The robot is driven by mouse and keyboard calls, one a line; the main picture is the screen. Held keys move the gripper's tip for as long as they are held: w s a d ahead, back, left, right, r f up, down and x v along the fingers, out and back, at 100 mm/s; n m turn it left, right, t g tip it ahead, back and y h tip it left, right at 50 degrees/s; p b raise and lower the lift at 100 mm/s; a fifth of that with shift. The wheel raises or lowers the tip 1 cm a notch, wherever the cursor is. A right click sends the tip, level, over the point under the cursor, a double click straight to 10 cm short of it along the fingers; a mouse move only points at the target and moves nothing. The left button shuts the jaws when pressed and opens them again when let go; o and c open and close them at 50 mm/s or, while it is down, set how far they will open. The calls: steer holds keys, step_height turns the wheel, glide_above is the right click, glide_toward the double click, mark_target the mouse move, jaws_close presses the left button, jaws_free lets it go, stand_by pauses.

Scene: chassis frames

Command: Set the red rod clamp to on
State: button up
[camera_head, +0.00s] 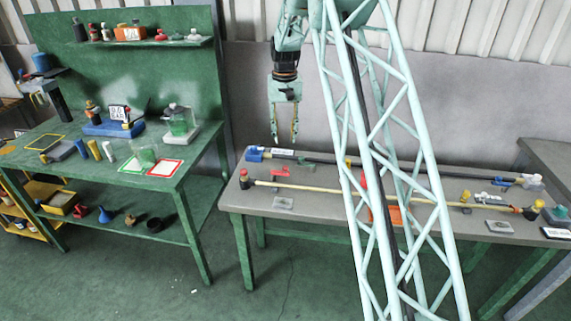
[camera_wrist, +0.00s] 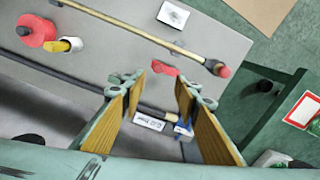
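A small red clamp-like piece (camera_head: 280,172) lies on the grey table between the dark rod and the yellow rod, near their left ends. In the wrist view this red piece (camera_wrist: 164,68) shows beyond the gap between my fingertips. A second, rounder red part (camera_head: 363,181) is mostly hidden behind my lattice column; it also shows at the upper left of the wrist view (camera_wrist: 36,30). I cannot tell the on or off setting of either. My gripper (camera_head: 284,138) hangs above the table's back left, open and empty, its fingers apart, touching nothing. It also shows in the wrist view (camera_wrist: 160,84).
The dark rod (camera_head: 320,159) has a blue end (camera_head: 254,155) and a white label beside it. The yellow rod (camera_head: 315,187) has a red-topped left end (camera_head: 244,178). A green workbench (camera_head: 180,178) stands left. Small plates lie at the table's front.

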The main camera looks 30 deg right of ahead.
mark_target(286, 167)
steer(key=shift+w+d+f, duration=0.35)
steer(key=shift+d+f, duration=0.05)
steer(key=shift+f, duration=0.3)
steer(key=shift+f, duration=0.15)
steer(key=shift+f+b, duration=0.45)
steer(key=shift+f, duration=6.3)
steer(key=shift+c, duration=0.7)
jaws_close()
